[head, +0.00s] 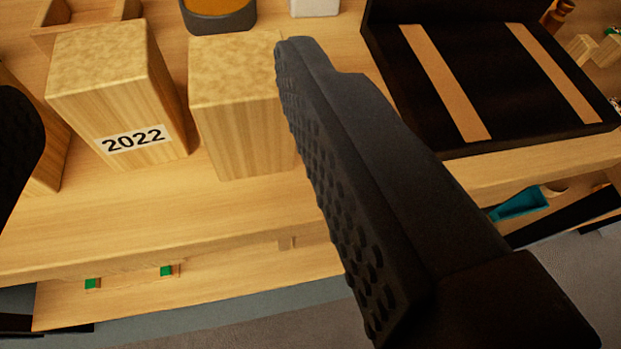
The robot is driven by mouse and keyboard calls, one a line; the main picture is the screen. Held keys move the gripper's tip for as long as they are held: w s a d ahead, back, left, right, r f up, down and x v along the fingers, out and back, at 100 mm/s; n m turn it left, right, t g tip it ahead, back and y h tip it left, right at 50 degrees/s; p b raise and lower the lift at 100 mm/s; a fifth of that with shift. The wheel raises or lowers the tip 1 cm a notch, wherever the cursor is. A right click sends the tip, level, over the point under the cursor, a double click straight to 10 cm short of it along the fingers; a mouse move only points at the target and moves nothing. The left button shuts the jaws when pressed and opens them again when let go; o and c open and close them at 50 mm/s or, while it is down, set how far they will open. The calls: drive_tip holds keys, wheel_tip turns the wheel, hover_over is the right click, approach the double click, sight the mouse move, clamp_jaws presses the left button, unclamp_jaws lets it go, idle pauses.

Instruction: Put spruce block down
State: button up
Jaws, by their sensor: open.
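My gripper (160,85) is open. Its dark dimpled right finger reaches up the middle of the head view, and the left finger shows only at the left edge. A pale wooden block with a "2022" label (115,100) stands upright on the bench between the fingers, apart from both in the picture. A second pale block, without a visible label (235,115), stands just right of it. The right fingertip overlaps its right edge; I cannot tell if they touch. A third block (45,160) is partly hidden behind the left finger. Which one is the spruce block is not marked.
A black tray with two tan strips (440,85) lies at the right. A wooden box (85,10), a dark round container (218,18) and a white item (314,7) are behind the blocks. The bench front (200,225) is clear; a lower shelf (130,300) holds a teal item (520,203).

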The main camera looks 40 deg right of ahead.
approach(241, 111)
drive_tip(key=w, duration=0.2)
drive_tip(key=x, duration=0.2)
drive_tip(key=b+x, duration=0.1)
drive_tip(key=x, duration=0.2)
drive_tip(key=b+x, duration=0.1)
drive_tip(key=x, duration=0.1)
drive_tip(key=shift+d+f, duration=0.25)
drive_tip(key=shift+f, duration=0.2)
drive_tip(key=shift+w+d, duration=0.15)
drive_tip(key=shift+w, duration=0.35)
drive_tip(key=b+x, duration=0.1)
drive_tip(key=x, duration=0.3)
drive_tip(key=shift+s+d+f+b, duration=0.15)
drive_tip(key=shift+f+b, duration=0.25)
drive_tip(key=shift+w+d, duration=0.15)
drive_tip(key=shift+w, duration=0.35)
drive_tip(key=c, duration=0.8)
